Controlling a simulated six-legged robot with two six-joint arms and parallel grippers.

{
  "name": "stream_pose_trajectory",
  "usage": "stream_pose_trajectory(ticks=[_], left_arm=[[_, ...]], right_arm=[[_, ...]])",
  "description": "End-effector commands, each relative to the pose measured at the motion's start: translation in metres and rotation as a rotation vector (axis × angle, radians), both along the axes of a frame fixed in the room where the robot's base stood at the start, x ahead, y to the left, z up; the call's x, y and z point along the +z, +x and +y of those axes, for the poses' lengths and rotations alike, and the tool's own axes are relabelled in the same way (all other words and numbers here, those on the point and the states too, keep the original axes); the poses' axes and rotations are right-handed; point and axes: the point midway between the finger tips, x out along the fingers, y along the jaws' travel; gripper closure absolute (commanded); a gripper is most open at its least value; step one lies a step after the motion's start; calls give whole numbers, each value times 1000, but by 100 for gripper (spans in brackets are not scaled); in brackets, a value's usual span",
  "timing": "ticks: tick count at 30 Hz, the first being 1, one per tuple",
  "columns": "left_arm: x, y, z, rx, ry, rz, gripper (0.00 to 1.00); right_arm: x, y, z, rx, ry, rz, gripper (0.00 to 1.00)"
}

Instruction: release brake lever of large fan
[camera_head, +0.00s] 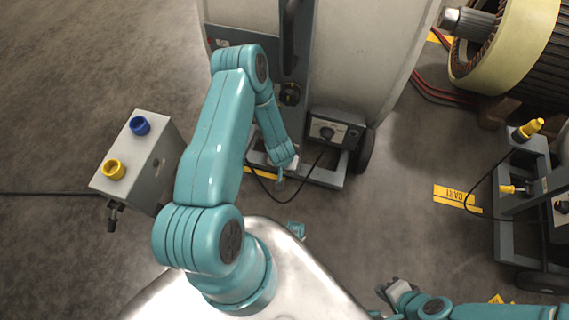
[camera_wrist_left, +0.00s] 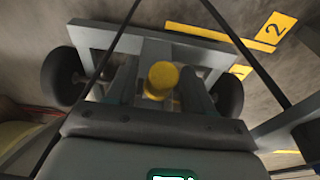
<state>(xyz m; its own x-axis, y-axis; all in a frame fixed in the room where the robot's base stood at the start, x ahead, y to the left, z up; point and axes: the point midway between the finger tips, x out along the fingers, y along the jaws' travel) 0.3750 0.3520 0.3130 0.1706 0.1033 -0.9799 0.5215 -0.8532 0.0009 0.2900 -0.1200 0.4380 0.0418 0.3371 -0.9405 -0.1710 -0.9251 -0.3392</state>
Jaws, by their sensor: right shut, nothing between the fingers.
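The large fan (camera_head: 365,45), a big pale drum with a grey upright, stands at the top of the head view. Its upright carries a black handle and a dark round knob (camera_head: 290,94). I cannot tell which part is the brake lever. My left gripper (camera_head: 280,182) is at the end of the teal arm, low in front of the fan's base. It is small and partly hidden, so its jaws do not show clearly. My right gripper (camera_head: 391,291) is shut and empty at the bottom, away from the fan. A yellow knob (camera_wrist_left: 160,80) shows in the left wrist view above a grey wheeled frame (camera_wrist_left: 205,52).
A control box (camera_head: 333,130) with a cable sits on the fan's base. A grey box (camera_head: 145,160) with blue and yellow knobs stands left. A cart with yellow handles (camera_head: 528,130) stands right, below a rotor (camera_head: 515,45). Floor between them is mostly clear.

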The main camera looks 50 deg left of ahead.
Motion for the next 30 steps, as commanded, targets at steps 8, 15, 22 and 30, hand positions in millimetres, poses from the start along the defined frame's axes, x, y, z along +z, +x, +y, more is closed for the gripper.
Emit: stream_pose_trajectory(ticks=[8, 15, 22, 30], left_arm=[[29, -2, -2, 1, 1, -3, 48], [93, -13, -8, -1, 2, -3, 48], [141, -23, -14, -1, 1, -2, 48], [160, -28, -17, 0, -1, 1, 48]], right_arm=[[12, 0, 0, 0, 0, 0, 100], [34, 0, 0, 0, 0, 0, 100], [48, 0, 0, 0, 0, 0, 100], [53, 0, 0, 0, 0, 0, 100]])
